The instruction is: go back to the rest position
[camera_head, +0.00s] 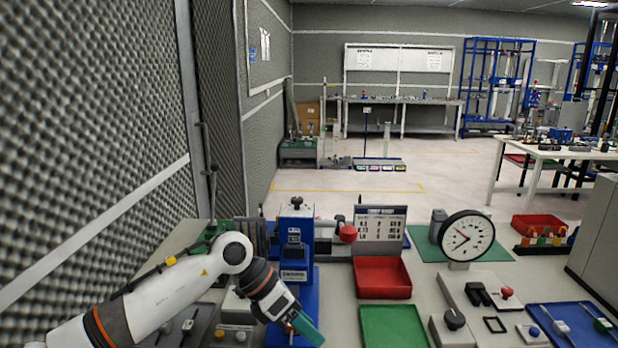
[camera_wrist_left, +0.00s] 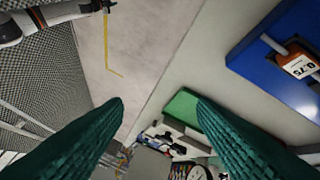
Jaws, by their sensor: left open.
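My left arm comes in from the left in the head view. Its gripper (camera_head: 308,328) has teal-green fingers and hangs over the near part of the bench, in front of the blue stand (camera_head: 296,258). In the left wrist view the two ribbed fingers stand wide apart with an empty gap (camera_wrist_left: 158,103) between their tips. The gripper is open and holds nothing. My right gripper shows in neither view.
The bench holds a red tray (camera_head: 383,278), a green tray (camera_head: 393,326), a dial gauge (camera_head: 467,236) and a blue tray (camera_head: 575,325). A foam-covered wall (camera_head: 85,130) stands close on the left. Open floor (camera_head: 400,185) lies beyond the bench.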

